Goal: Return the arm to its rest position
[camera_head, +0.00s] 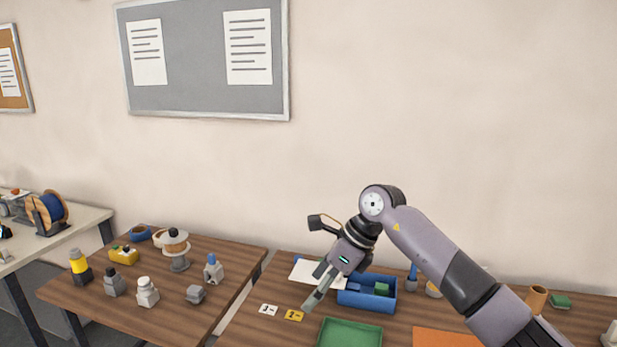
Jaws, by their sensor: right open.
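My right arm comes in from the lower right, bent at the elbow. Its gripper (318,287) hangs over the right wooden table (250,318), pointing down and to the left, open, with nothing seen between its fingers. The height of the fingertips above the table is hard to judge. My left gripper is not in view.
A green tray (348,333) and an orange sheet (446,338) lie at the front. The left wooden table (222,257) holds several small items. A wall with a grey board (205,60) stands behind.

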